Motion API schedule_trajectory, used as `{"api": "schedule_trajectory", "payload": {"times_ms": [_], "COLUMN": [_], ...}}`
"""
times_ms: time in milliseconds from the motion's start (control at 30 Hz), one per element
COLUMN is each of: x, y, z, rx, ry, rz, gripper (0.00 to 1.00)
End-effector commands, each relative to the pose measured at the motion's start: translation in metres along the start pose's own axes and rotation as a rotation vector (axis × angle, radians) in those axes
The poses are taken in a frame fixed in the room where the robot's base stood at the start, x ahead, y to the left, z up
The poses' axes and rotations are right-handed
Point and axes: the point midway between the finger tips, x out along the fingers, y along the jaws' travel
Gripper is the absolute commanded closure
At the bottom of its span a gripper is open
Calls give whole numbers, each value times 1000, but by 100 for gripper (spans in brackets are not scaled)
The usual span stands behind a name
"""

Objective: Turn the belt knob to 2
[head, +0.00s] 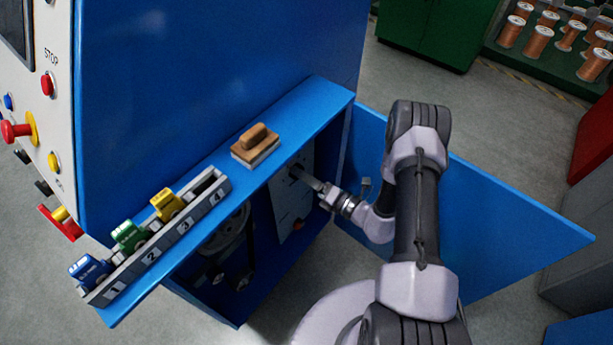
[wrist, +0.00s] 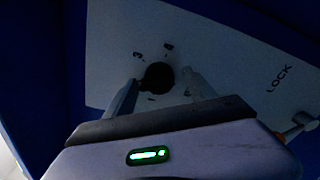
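The belt knob (wrist: 159,76) is a dark round knob on a pale panel (wrist: 225,60) inside the blue cabinet. My gripper (wrist: 161,77) is at the knob, with one finger on each side of it. The fingers look spread, with small gaps to the knob, and I cannot tell whether they touch it. Small marks ring the knob; a 3 shows at its upper left, the others are hard to read. The knob's pointer is not clear.
The open blue door (head: 500,215) stands right of my arm. On the ledge above are a wooden-handled block (head: 256,143) and a numbered rack (head: 160,240) with blue, green and yellow pieces.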

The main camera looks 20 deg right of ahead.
Motion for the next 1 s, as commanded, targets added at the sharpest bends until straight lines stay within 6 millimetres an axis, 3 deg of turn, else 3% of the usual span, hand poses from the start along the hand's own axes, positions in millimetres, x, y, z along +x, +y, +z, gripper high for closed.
{"api": "schedule_trajectory", "payload": {"times_ms": [133,267,500,700,833,1000], "x": [-10,-36,-111,-159,-173,-175], "y": [0,2,2,1,0,0], "z": [1,3,4,2,1,0], "rx": [0,1,1,0,-1,0], "ry": [-1,-4,-8,-7,-4,-1], "rz": [-2,-3,-5,-3,-2,-1], "gripper": [36,36,36,36,36,36]}}
